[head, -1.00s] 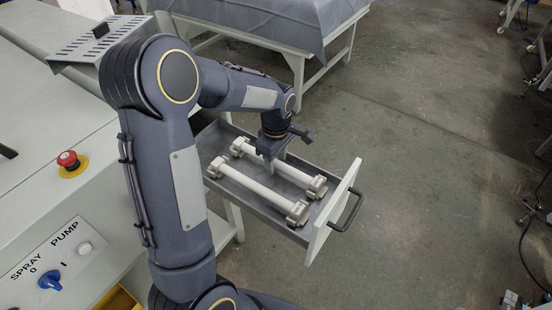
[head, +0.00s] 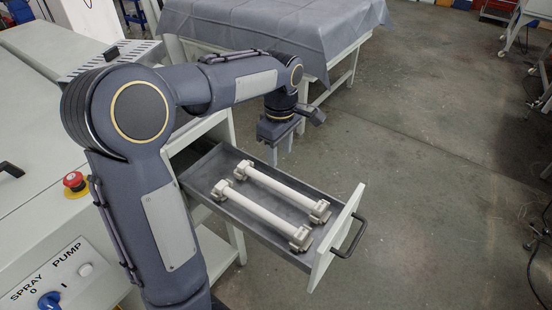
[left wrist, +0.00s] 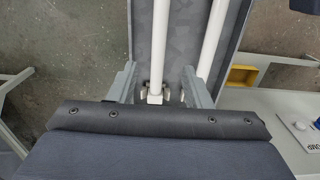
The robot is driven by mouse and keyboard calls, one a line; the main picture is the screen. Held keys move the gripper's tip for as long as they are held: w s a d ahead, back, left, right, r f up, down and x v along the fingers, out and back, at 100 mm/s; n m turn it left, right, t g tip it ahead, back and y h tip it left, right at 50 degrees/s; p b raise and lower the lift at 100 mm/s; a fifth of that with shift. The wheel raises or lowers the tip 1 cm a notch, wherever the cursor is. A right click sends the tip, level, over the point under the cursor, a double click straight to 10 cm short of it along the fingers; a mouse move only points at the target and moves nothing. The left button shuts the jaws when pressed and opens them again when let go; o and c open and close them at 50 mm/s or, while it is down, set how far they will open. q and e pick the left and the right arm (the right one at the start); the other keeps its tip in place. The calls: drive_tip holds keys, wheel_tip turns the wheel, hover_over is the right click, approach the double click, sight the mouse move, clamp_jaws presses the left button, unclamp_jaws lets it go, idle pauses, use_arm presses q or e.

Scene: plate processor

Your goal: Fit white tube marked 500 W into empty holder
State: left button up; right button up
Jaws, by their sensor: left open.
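Two white tubes with pale grey end fittings lie side by side in an open grey drawer (head: 190,180). The far tube (head: 275,186) and the near tube (head: 258,210) carry no print I can read, so I cannot tell which is marked 500 W. My left gripper (head: 281,158) is open and empty, fingers down, by the drawer's far side, apart from the tubes. In the left wrist view, one tube (left wrist: 160,40) appears between the fingers of the gripper (left wrist: 160,85), below them; the other tube (left wrist: 211,40) is to the right. No empty holder is identifiable. My right gripper is not in view.
The drawer front (head: 336,240) with its black handle (head: 351,237) sticks out over free floor. A light cabinet with a red stop button (head: 74,181) is at left. A cloth-covered table (head: 270,30) stands behind.

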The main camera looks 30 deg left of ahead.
use_arm(q)
drive_tip(key=s+d+m+t+h, duration=0.2)
drive_tip(key=s+m, duration=0.5)
drive_tip(key=s, duration=0.4)
drive_tip(key=s+d+f+m+t+h, duration=0.1)
drive_tip(key=s+d+m+t, duration=0.2)
drive_tip(key=s+d+m, duration=0.2)
drive_tip(key=s+m, duration=0.3)
drive_tip(key=s, duration=0.3)
drive_tip(key=shift+d+f+t+h, duration=0.2)
drive_tip(key=shift+t+h, duration=0.1)
drive_tip(key=shift+h, duration=0.1)
drive_tip(key=shift+c, duration=0.4)
